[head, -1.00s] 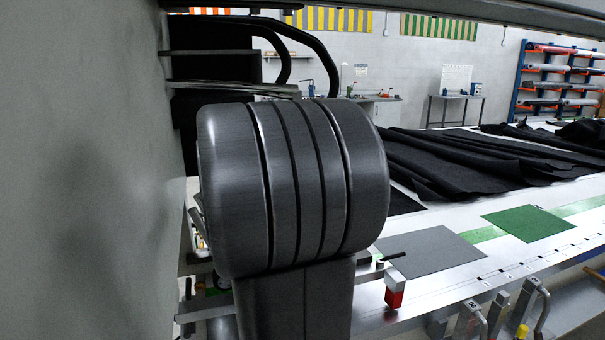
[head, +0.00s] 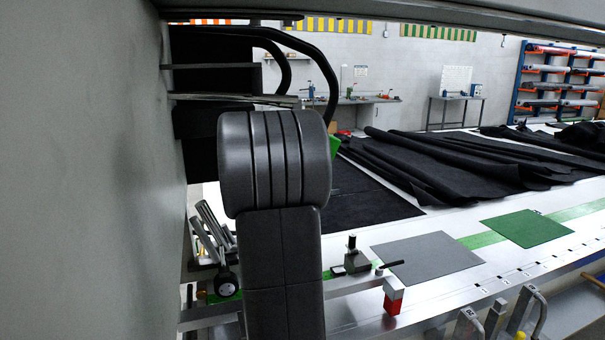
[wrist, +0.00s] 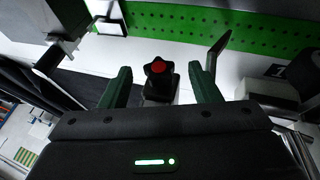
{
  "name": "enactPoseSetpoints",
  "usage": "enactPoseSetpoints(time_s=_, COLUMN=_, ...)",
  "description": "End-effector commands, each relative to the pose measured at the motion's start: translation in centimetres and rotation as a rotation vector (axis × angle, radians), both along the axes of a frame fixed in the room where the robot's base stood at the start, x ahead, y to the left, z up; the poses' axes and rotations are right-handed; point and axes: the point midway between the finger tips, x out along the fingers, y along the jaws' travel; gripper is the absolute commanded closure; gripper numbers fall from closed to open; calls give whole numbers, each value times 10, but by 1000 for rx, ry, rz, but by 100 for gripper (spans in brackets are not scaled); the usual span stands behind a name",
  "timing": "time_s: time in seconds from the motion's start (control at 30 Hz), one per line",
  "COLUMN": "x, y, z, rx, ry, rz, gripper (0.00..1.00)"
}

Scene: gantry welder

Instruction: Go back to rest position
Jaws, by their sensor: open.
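My gripper (wrist: 160,85) shows in the wrist view with its two green fingers spread apart and nothing held between them. A black knob with a red top (wrist: 158,68) stands in line with the gap, seemingly beyond the fingertips; I cannot tell the exact distance. In the head view my dark grey arm fills the middle and hides most of the gripper. A small green piece shows at the arm's right edge and may be part of a finger.
A grey wall-like panel (head: 85,180) stands close on the left. Black fabric (head: 450,165) lies on the white table, with a grey sheet (head: 425,255) and a green sheet (head: 528,228) nearer. A perforated green strip (wrist: 200,25) crosses the wrist view.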

Motion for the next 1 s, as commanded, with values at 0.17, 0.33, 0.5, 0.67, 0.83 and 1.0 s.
enactPoseSetpoints(time_s=0.17, x=0, y=-1, z=6, rx=52, ry=16, rz=-2, gripper=44)
enactPoseSetpoints(time_s=0.33, x=-7, y=1, z=18, rx=74, ry=15, rz=-1, gripper=44)
enactPoseSetpoints(time_s=0.5, x=-19, y=4, z=44, rx=74, ry=15, rz=-1, gripper=44)
enactPoseSetpoints(time_s=0.67, x=-32, y=6, z=70, rx=73, ry=15, rz=-1, gripper=44)
enactPoseSetpoints(time_s=0.83, x=-46, y=9, z=100, rx=73, ry=14, rz=1, gripper=44)
enactPoseSetpoints(time_s=1.0, x=-60, y=12, z=125, rx=72, ry=13, rz=2, gripper=44)
